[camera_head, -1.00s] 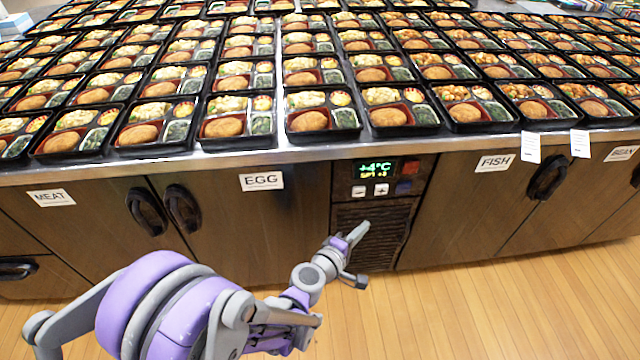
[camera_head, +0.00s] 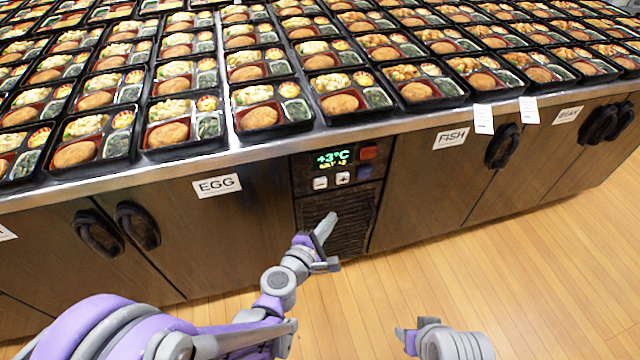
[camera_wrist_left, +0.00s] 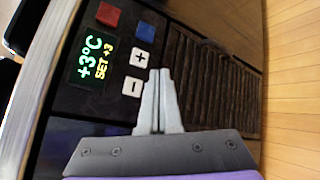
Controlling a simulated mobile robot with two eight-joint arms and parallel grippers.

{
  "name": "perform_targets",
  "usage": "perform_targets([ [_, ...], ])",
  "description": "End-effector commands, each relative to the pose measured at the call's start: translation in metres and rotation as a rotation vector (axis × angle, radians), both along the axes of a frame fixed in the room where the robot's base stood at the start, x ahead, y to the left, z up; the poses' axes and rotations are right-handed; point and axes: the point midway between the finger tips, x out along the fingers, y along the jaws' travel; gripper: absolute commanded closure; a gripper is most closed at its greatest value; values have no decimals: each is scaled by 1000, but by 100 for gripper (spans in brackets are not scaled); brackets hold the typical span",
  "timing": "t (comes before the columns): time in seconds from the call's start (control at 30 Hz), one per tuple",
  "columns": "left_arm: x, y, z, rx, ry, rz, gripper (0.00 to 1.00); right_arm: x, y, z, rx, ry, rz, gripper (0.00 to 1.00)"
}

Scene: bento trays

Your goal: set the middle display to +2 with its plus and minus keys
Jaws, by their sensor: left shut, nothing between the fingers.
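The display (camera_head: 332,158) is set in a dark panel on the counter front. It reads +3°C with SET +3 below, clearest on the display in the left wrist view (camera_wrist_left: 91,57). The white plus key (camera_head: 343,178) and minus key (camera_head: 320,183) sit under it; the left wrist view also shows the plus key (camera_wrist_left: 140,56) and minus key (camera_wrist_left: 132,87). My left gripper (camera_head: 329,222) is shut and empty, its tips in front of the grille just below the keys, apparently apart from them. My right gripper (camera_head: 404,336) is low at the bottom, far from the panel.
A red button (camera_head: 368,153) and a blue button (camera_head: 364,173) are right of the display. The grille (camera_head: 350,215) is below. The countertop holds many bento trays. Cabinet doors labelled EGG (camera_head: 217,186) and FISH (camera_head: 451,138) flank the panel. The wooden floor (camera_head: 480,280) is clear.

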Motion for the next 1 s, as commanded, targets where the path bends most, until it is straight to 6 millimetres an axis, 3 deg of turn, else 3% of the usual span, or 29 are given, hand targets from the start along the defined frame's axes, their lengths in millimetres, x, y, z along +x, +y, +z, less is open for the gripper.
perform_targets([
  [0.5,64,21,0,1,-1,1,100,0,0,3,0,-1,0,50],
  [1.0,75,25,0,1,0,0,100,-1,0,4,0,-1,0,50],
])
